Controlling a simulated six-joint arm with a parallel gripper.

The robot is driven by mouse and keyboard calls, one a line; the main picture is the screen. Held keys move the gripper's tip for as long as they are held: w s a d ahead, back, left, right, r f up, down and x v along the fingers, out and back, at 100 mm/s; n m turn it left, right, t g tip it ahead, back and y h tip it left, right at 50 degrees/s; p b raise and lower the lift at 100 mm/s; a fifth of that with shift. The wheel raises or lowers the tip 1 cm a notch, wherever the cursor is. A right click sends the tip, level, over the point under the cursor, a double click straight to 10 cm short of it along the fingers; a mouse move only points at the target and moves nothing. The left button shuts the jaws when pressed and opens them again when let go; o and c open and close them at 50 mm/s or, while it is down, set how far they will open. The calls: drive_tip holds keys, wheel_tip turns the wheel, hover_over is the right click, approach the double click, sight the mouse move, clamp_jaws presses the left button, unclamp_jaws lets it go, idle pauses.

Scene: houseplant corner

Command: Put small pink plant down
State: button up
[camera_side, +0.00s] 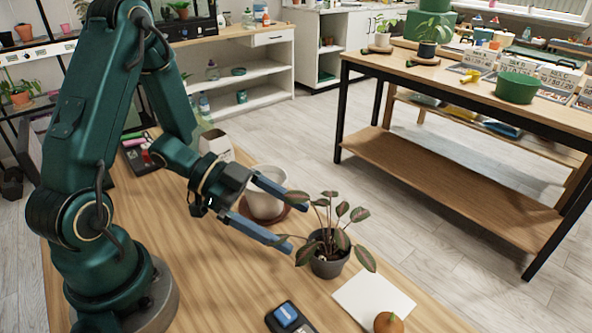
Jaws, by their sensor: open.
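The small pink plant (336,226) has dark green leaves with pink markings and stands upright in a dark grey pot (328,264) on the wooden table. My gripper (297,222) is open, with its two blue fingers spread wide on the left side of the plant. The fingertips reach to the outer leaves. Whether they touch any leaf I cannot tell. The pot appears to rest on the tabletop, below and to the right of the fingers.
A white pot (265,200) on a brown saucer (297,208) stands just behind my fingers. A white sheet (361,300), an orange-brown round object (389,323) and a dark device with a blue screen (286,315) lie near the front. A second table (440,79) stands at the back right.

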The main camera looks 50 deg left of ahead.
drive_tip(key=shift+s+a+r, duration=0.15)
drive_tip(key=shift+a, duration=0.3)
drive_tip(key=w+a+r+n+t+y, duration=0.2)
drive_tip(key=w+a+r+t+y, duration=0.1)
drive_tip(key=w+a+y, duration=0.45)
wheel_tip(320, 180, up, 5)
drive_tip(key=s+a+n+y, duration=0.3)
drive_tip(key=n+y, duration=0.2)
drive_tip(key=y, duration=0.1)
drive_tip(key=s+d+n+g+h, duration=0.1)
drive_tip(key=s+d+n+g, duration=0.1)
drive_tip(key=s+d, duration=0.2)
drive_tip(key=s+d+r+n+g+h, duration=0.1)
drive_tip(key=s+d, duration=0.3)
drive_tip(key=s, duration=0.5)
drive_tip(key=shift+s+d+n+g+h, duration=0.25)
drive_tip(key=shift+d+n+g+h, duration=0.15)
drive_tip(key=shift+n+g, duration=0.3)
drive_tip(key=shift+r, duration=0.1)
